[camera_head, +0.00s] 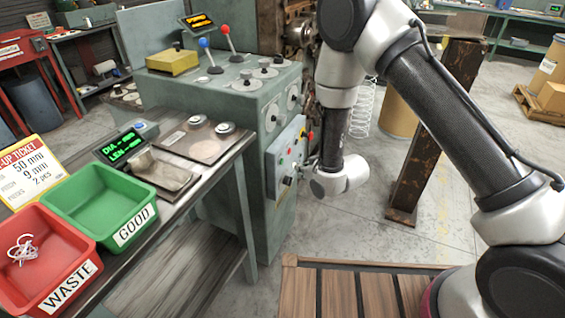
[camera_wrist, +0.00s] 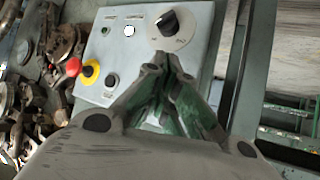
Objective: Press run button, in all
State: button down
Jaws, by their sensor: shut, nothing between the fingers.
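The control panel (camera_head: 283,150) is a light grey plate on the front of the green machine. In the wrist view the panel (camera_wrist: 140,52) carries a black rotary knob (camera_wrist: 167,21), a white round button or lamp (camera_wrist: 129,31), a small dark button (camera_wrist: 106,31), a red mushroom button (camera_wrist: 73,67) on a yellow base (camera_wrist: 90,72) and another small round button (camera_wrist: 111,80). Labels are too small to read, so I cannot tell which is the run button. My gripper (camera_wrist: 163,72) is shut and empty, its tips in front of the panel below the knob. Contact cannot be told.
The green machine (camera_head: 232,100) has a red-balled lever (camera_head: 228,38) and a blue-balled lever (camera_head: 209,55) on top. A bench at left holds a green GOOD bin (camera_head: 95,205) and a red WASTE bin (camera_head: 45,262). A rusty post (camera_head: 425,140) stands right of my wrist.

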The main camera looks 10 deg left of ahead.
aim_at(282, 161)
jog(key=shift+w+a, duration=0.3)
jog(key=shift+a, duration=0.45)
jog(key=shift+w+a, duration=0.25)
jog(key=shift+a, duration=0.45)
dwell(0.4)
jog(key=shift+w+a, duration=0.1)
jog(key=shift+a, duration=0.25)
